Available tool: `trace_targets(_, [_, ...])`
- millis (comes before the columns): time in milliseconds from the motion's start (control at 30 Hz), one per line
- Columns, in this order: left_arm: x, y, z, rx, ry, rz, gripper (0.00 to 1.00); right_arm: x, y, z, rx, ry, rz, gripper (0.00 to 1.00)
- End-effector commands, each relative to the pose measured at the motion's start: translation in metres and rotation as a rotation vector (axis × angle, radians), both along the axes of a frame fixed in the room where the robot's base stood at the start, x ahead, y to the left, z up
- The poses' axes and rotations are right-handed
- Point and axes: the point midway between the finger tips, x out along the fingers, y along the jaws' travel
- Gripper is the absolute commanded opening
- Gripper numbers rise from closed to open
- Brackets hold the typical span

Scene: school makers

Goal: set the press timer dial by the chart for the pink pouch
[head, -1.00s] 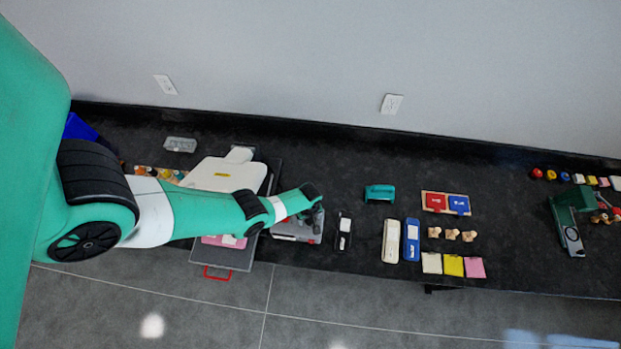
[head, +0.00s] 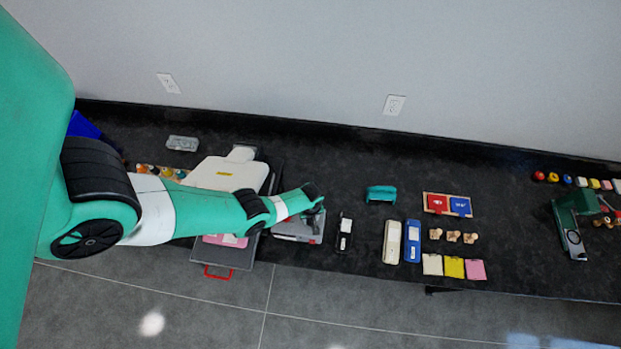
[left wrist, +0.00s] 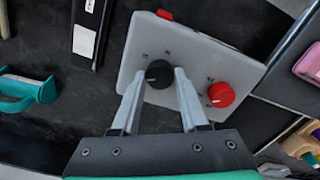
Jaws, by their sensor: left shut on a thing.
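A grey control box (left wrist: 190,55) fills the middle of the left wrist view. It carries a black dial (left wrist: 159,73) with a white pointer line and a red knob (left wrist: 222,95), with small marks around them. My left gripper (left wrist: 160,80) is shut on the black dial, one finger on each side. In the head view the box (head: 286,233) is partly hidden under my left gripper (head: 315,211). A pink item (head: 228,241), perhaps the pink pouch, lies in the drawer of the white-topped press (head: 225,175). A pink corner (left wrist: 309,65) shows at the right of the wrist view. I cannot make out a chart.
A black-and-white device (head: 344,233) stands just right of the box. Farther right are a teal tool (head: 381,194), cream (head: 392,242) and blue (head: 412,240) devices, and coloured pads (head: 453,266). The drawer's red handle (head: 217,273) sticks out past the counter's front edge.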

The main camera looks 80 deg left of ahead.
Motion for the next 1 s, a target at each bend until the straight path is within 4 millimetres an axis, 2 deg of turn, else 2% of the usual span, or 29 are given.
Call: trace_targets(1000, [-0.0001,-0.0001,0.0,0.0,0.0,-0.834,0.0,0.0,0.0,0.0,0.0,0.0,0.0,0.5])
